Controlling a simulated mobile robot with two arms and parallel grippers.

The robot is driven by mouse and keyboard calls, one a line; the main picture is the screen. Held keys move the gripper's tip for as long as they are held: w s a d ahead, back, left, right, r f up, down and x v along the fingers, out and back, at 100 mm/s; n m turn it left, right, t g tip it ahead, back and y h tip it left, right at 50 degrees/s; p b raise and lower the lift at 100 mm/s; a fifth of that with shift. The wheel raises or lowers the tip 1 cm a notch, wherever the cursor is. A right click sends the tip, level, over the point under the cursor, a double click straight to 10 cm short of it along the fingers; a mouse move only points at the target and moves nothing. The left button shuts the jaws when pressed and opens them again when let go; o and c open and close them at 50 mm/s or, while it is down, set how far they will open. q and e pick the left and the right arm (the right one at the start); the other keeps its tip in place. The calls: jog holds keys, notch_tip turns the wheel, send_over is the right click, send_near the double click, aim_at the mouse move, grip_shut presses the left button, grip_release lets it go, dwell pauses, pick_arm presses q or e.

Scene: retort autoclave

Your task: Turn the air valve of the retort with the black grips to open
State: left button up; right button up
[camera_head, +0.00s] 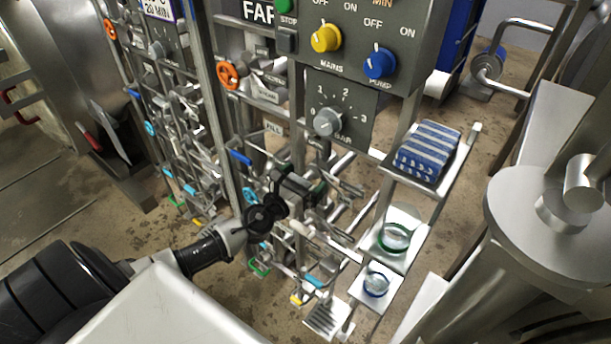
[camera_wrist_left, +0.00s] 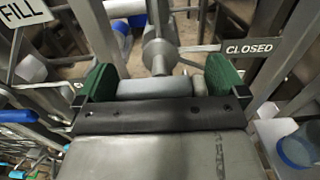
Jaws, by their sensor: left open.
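My left gripper (camera_head: 312,187) reaches into the near valve rack from the left, below the grey control box in the head view. In the left wrist view the left gripper (camera_wrist_left: 160,80) is open, with a green fingertip pad on each side. A light grey bar-like handle (camera_wrist_left: 155,88) lies crosswise between the pads, in front of a round metal valve stem (camera_wrist_left: 158,55). I cannot tell whether the pads touch it. A CLOSED plate (camera_wrist_left: 248,48) stands just right of it. No air label is readable, and no black grips can be made out. My right gripper is not in view.
The control box (camera_head: 362,40) with yellow and blue knobs overhangs the rack. An orange wheel (camera_head: 229,75) and a blue lever (camera_head: 240,157) are close by. A shelf right of the rack holds a blue-striped cloth (camera_head: 428,150). A second rack with a red-gripped door stands left.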

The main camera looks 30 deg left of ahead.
pick_arm(q)
jog(key=shift+w, duration=0.4)
jog(key=shift+c, duration=0.5)
jog(key=c, duration=0.6)
jog(key=shift+c, duration=0.2)
jog(key=shift+n, duration=0.4)
jog(key=n, duration=1.7)
jog(key=shift+n, duration=0.3)
